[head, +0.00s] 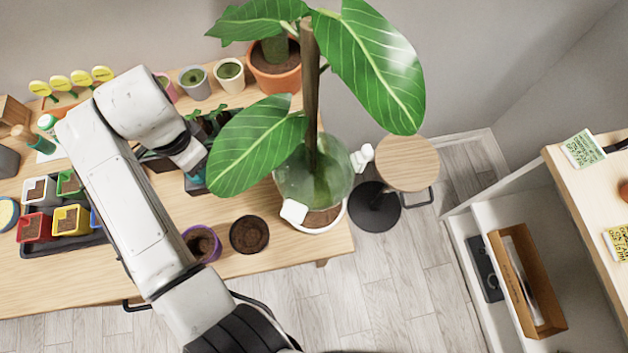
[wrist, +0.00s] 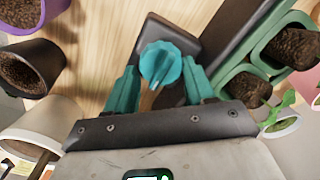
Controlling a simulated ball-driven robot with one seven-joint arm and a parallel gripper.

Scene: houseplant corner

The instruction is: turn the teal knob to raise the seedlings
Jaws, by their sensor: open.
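The teal knob (wrist: 160,64) shows in the wrist view on a dark grey block that lies on the wooden table. My gripper (wrist: 159,78) is open, with one teal finger on each side of the knob. I cannot tell whether the fingers touch it. In the head view my gripper (head: 197,174) is low over the table beside a large leaf, and the knob is not clearly visible. Seedlings (head: 207,117) with small green leaves stand behind my wrist, partly hidden by my arm and the leaf.
A purple pot (head: 202,243) and a dark pot (head: 249,235) stand near the front edge. Green troughs (wrist: 244,82) with soil flank the knob at right.

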